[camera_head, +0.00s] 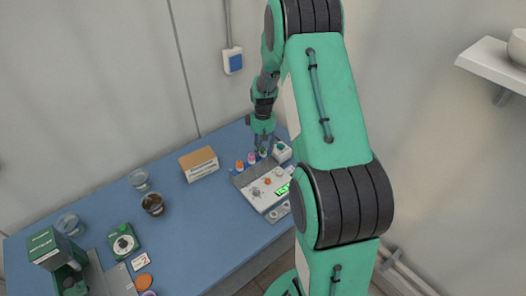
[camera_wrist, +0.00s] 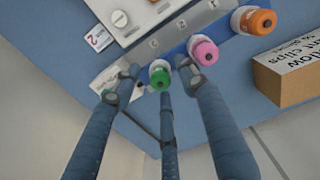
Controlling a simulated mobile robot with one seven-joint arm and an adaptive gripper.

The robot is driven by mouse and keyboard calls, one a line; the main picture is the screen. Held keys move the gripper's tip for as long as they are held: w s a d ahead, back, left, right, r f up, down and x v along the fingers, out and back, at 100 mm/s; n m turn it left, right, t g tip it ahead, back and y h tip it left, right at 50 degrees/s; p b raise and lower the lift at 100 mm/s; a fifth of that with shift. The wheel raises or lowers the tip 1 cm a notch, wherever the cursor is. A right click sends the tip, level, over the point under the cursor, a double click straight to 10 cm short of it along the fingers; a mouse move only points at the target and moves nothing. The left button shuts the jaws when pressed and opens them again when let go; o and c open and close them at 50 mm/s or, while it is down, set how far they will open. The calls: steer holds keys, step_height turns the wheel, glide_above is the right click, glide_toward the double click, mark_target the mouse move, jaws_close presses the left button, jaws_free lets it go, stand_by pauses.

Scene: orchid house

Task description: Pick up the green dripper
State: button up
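In the wrist view my gripper (camera_wrist: 158,72) is open, with one fingertip to the left of the green cap and one to the right. Both appear apart from it. How far the fingertips are above or beside the bottle is hard to tell. The bottle's lower part is mostly hidden.
A pink-capped dripper (camera_wrist: 204,50) stands close to the right finger, with an orange-capped one (camera_wrist: 257,21) beyond it. A cardboard box (camera_wrist: 290,75) lies to the right. A grey instrument (camera_head: 262,186) with knobs adjoins the rack. The blue bench (camera_head: 200,215) has free room in the middle.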

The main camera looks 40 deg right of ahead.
mark_target(263, 148)
steer(key=c, duration=0.8)
steer(key=shift+c, duration=0.2)
steer(key=shift+r, duration=0.15)
steer(key=shift+r, duration=0.6)
step_height(263, 148, up, 2)
steer(key=shift+w+r, duration=0.1)
steer(key=shift+r, duration=0.05)
steer(key=s+a, duration=0.3)
steer(key=s, duration=0.4)
steer(key=s+a+r+p, duration=0.1)
steer(key=s+a, duration=0.3)
steer(key=s, duration=0.3)
steer(key=shift+s+a, duration=0.15)
steer(key=shift+s, duration=0.05)
steer(key=shift+r, duration=0.15)
